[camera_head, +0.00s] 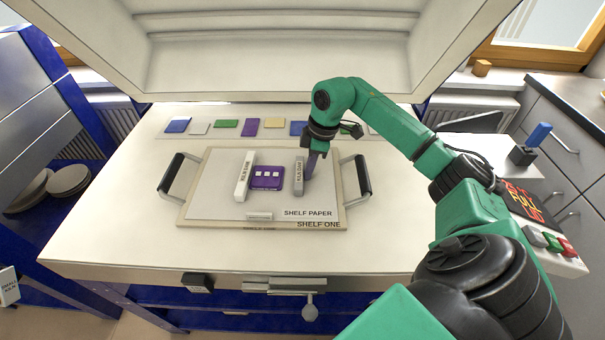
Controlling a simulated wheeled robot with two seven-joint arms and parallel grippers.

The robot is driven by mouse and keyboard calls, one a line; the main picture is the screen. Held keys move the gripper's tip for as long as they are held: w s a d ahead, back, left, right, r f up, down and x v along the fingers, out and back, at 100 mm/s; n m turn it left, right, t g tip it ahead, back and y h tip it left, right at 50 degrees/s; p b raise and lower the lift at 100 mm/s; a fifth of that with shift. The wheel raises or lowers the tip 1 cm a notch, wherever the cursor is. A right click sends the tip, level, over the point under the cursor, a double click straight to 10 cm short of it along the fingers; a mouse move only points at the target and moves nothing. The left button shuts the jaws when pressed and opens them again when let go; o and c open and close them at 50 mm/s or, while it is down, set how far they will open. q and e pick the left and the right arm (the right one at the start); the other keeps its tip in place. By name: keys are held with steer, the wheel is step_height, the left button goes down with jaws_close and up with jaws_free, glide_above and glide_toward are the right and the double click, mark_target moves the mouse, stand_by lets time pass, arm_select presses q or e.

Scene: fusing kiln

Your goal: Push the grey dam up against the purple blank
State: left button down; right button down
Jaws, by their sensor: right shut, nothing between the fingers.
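The purple blank (267,183) lies on the shelf paper, with small white squares on its top. The grey dam (299,178) lies to the right of the blank, roughly parallel to its right edge, with a narrow strip of paper between them. A white dam (242,180) lies along the blank's left side, very close to it or touching. My right gripper (309,174) is shut and empty, pointing down just right of the grey dam. I cannot tell whether its tip touches the dam. My left gripper is not in view.
The shelf board (190,217) has black handles at its left (171,176) and right (363,175) ends. A small labelled bar (259,216) lies near its front. A row of coloured glass pieces (225,123) lies behind. The kiln lid (280,60) stands open above.

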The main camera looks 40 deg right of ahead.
steer(key=shift+w+a+p, duration=0.85)
steer(key=shift+a, duration=0.3)
stand_by(1.3)
steer(key=shift+s+d, duration=0.35)
steer(key=shift+d, duration=0.15)
steer(key=p+v, duration=0.2)
steer(key=v, duration=0.1)
steer(key=a+p+v, duration=0.1)
steer(key=p+v, duration=0.2)
steer(key=w+p+v, duration=0.1)
steer(key=p+v, duration=0.2)
steer(key=shift+a+r, duration=0.15)
steer(key=shift+a, duration=0.15)
stand_by(0.4)
